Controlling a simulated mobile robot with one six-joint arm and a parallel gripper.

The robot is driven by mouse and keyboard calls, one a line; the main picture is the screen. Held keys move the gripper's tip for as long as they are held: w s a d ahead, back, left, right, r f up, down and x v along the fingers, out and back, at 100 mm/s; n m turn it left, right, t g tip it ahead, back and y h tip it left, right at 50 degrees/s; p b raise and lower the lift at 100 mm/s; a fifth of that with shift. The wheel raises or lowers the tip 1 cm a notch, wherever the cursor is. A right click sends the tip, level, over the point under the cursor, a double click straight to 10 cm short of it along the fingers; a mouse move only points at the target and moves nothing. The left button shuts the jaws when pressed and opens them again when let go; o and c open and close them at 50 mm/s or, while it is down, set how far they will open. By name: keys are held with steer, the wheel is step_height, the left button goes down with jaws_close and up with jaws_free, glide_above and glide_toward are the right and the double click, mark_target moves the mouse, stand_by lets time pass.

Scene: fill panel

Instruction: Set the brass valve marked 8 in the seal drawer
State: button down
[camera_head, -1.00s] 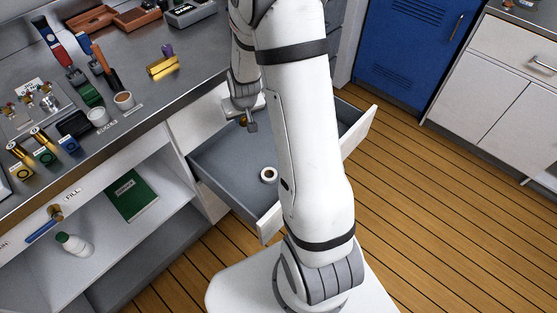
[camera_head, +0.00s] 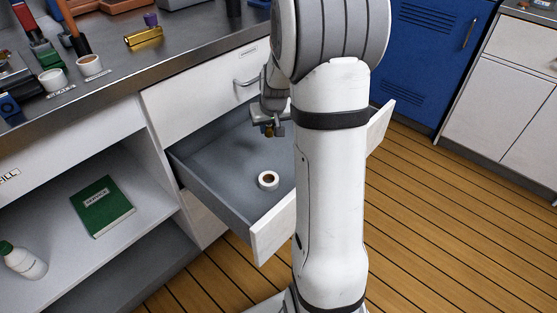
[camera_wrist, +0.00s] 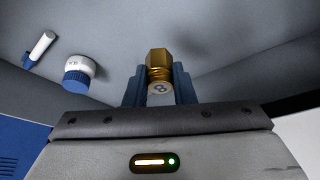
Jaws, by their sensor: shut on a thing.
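The brass valve (camera_wrist: 158,66) with a pale face marked 8 is held between the dark blue fingers of my gripper (camera_wrist: 159,88) in the wrist view. In the head view my gripper (camera_head: 273,131) is over the back part of the open drawer (camera_head: 218,166), with a small brass bit showing at its tip. The drawer has a grey inside and a white front; its right part is hidden behind my arm. I cannot tell whether the valve touches the drawer floor.
The wrist view shows a white and blue round thing (camera_wrist: 79,74) and a white and blue tube (camera_wrist: 40,47). The worktop (camera_head: 195,60) edge and upper drawer front (camera_head: 207,95) are behind. Drawer floor left of the ring is clear.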

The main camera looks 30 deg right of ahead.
mark_target(269, 155)
step_height(269, 155, down, 10)
steer(key=b, duration=0.3)
steer(key=shift+b, duration=0.4)
steer(key=shift+f, duration=0.2)
steer(key=c, duration=1.2)
jaws_free()
steer(key=shift+r, duration=0.1)
